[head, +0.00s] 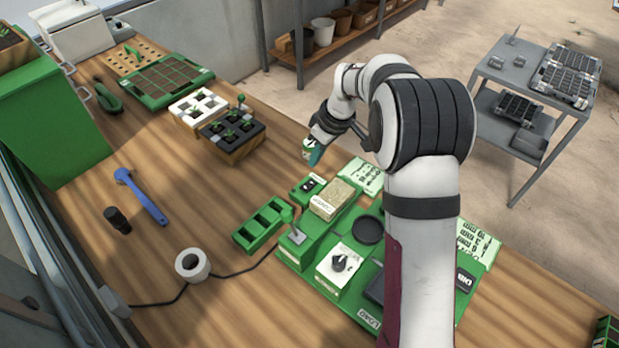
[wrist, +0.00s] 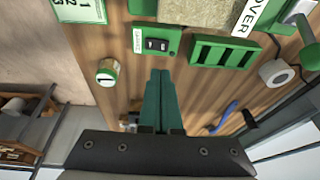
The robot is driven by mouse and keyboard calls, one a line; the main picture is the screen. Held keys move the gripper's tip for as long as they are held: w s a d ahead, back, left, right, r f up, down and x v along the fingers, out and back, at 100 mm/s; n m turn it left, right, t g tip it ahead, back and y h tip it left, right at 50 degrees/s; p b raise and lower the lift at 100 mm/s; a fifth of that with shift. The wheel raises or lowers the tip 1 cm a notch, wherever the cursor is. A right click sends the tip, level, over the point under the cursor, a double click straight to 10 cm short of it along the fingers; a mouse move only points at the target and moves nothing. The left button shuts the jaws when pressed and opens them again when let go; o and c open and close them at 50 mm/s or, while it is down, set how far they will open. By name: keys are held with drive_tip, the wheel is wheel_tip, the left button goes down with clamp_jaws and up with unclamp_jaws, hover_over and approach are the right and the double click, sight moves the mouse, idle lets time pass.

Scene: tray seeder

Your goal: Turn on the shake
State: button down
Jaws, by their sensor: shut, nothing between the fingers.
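A small green switch box with a black rocker switch (head: 311,184) sits at the far left corner of the green seeder station. In the wrist view the switch box (wrist: 157,43) lies just beyond my fingertips, with a small white label at its side that is hard to read. Which way the rocker is pressed cannot be told. My gripper (head: 316,157) has teal fingers, shut and empty, above the table beside the box and apart from it. In the wrist view the fingers (wrist: 160,78) point toward the box.
A round white-topped piece marked 1 (wrist: 107,72) stands left of my fingers. A green slotted holder (wrist: 224,53) is right of the switch box. A seed block (head: 332,201), dial box (head: 339,263) and lever (head: 290,225) crowd the station. Seedling trays (head: 232,132) stand behind.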

sight(306, 188)
drive_tip(key=x, duration=0.5)
drive_tip(key=s+x, duration=0.1)
drive_tip(key=x, duration=0.2)
drive_tip(key=shift+d+f, duration=0.15)
drive_tip(key=shift+d, duration=0.05)
drive_tip(key=shift+f, duration=0.55)
drive_tip(key=shift+s+a+f, duration=0.1)
drive_tip(key=shift+a+f, duration=0.05)
drive_tip(key=shift+f, duration=0.15)
drive_tip(key=shift+w+d+r, duration=0.2)
drive_tip(key=shift+w+d, duration=0.4)
